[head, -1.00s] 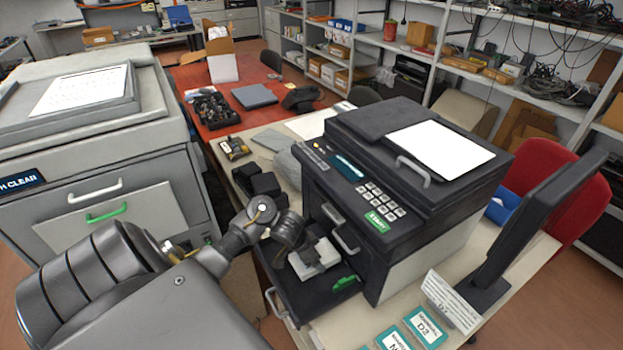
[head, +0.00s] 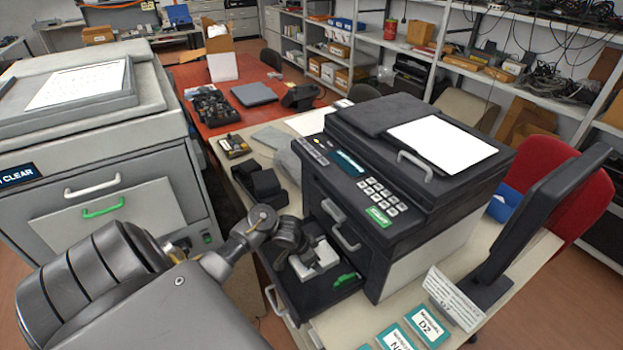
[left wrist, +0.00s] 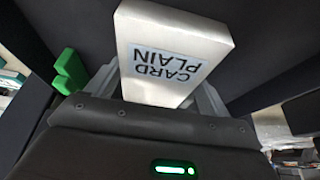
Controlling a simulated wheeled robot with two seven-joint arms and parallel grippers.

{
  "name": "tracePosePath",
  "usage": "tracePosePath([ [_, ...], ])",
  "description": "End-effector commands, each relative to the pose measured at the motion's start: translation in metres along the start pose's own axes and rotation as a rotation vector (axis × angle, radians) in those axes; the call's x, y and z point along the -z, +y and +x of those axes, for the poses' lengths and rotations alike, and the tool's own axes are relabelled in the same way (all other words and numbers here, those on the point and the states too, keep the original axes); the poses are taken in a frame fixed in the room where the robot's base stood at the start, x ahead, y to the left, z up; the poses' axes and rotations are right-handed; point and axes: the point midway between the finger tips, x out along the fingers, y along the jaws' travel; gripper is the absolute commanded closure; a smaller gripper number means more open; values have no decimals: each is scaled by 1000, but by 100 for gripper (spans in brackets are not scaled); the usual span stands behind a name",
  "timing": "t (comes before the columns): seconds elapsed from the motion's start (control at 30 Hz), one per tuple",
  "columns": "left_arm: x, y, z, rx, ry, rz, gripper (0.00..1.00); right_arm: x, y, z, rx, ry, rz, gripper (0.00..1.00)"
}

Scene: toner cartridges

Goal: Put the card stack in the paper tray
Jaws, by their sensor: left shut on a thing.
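The white card stack (head: 316,261) is in my left gripper (head: 310,256), over the open paper tray (head: 290,290) at the front of the dark printer (head: 400,190). In the left wrist view the card stack (left wrist: 172,52), labelled CARD PLAIN, lies between the fingers of my left gripper (left wrist: 165,90), which is shut on it. The tray's green tab (head: 346,279) is just right of the stack, and it also shows in the left wrist view (left wrist: 70,72). I cannot tell whether the stack touches the tray floor. My right gripper is not in view.
A large grey copier (head: 100,150) stands at the left. Teal-edged label cards (head: 428,324) and a monitor (head: 530,230) are on the table at the right. Dark blocks (head: 263,187) lie behind the tray, left of the printer.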

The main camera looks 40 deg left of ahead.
Motion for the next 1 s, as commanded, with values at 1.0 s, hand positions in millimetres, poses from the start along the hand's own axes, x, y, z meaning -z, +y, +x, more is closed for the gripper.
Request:
tracePosePath([
  [1.0, 2, -1, -105, 3, -1, 4, 0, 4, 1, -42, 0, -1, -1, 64],
])
